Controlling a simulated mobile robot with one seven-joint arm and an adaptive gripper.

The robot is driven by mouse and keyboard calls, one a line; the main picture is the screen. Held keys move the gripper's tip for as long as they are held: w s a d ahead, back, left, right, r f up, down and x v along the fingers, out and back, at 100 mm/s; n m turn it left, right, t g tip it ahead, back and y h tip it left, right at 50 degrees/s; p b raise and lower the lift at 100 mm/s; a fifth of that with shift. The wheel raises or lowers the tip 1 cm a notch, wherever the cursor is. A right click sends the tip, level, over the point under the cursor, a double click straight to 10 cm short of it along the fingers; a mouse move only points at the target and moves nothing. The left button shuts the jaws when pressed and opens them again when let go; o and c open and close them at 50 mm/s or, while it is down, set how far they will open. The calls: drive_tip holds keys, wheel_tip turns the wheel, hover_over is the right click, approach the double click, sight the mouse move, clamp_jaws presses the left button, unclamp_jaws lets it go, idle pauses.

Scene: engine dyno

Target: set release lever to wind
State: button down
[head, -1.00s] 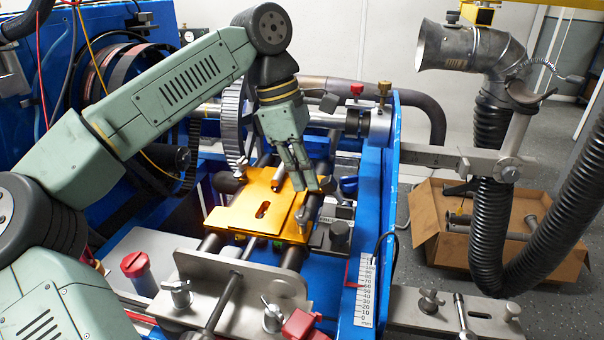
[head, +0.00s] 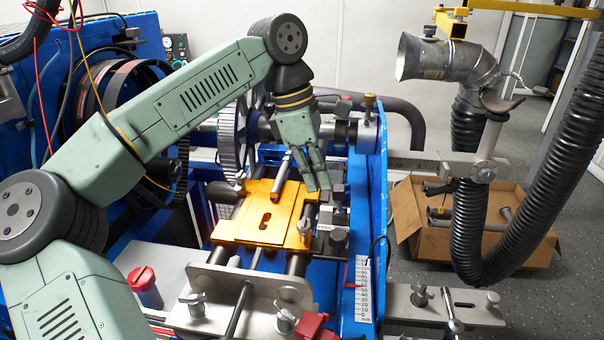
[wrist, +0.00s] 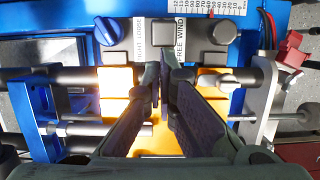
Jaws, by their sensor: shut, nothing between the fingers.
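My gripper (head: 321,187) is shut and empty, fingers pointing down above the right edge of the yellow carriage plate (head: 240,230). In the wrist view its fingertips (wrist: 163,88) meet just below a white label reading FREE WIND (wrist: 180,38). A grey-blue piece (wrist: 170,58) stands at the lower end of that label, close to the fingertips; it looks like the release lever, but the fingers partly hide it. I cannot tell whether they touch it, or which word it points at.
A dark square knob (wrist: 161,31) and a second label, TIGHT LOOSE (wrist: 139,38), sit beside it. A blue knob (wrist: 107,31) is left, a round dark knob (wrist: 222,33) right. A scale (head: 362,290) and the blue frame wall (head: 377,200) stand right of the carriage.

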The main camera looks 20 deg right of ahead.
sight(342, 186)
drive_tip(key=shift+s+d+r+p, duration=0.25)
drive_tip(key=shift+s+d, duration=0.1)
drive_tip(key=shift+d, duration=0.2)
drive_tip(key=shift+s+d+r+p, duration=0.1)
drive_tip(key=shift+s+d+p, duration=0.15)
drive_tip(key=shift+d, duration=0.25)
drive_tip(key=shift+s+d+r+p, duration=0.2)
drive_tip(key=shift+s+d, duration=0.2)
drive_tip(key=shift+d, duration=0.15)
drive_tip(key=shift+s+d+f, duration=0.15)
drive_tip(key=shift+s+d, duration=0.35)
drive_tip(key=shift+d, duration=0.25)
drive_tip(key=shift+s+d+f, duration=0.1)
drive_tip(key=shift+s+d, duration=0.4)
drive_tip(key=shift+d, duration=0.2)
drive_tip(key=shift+r, duration=0.1)
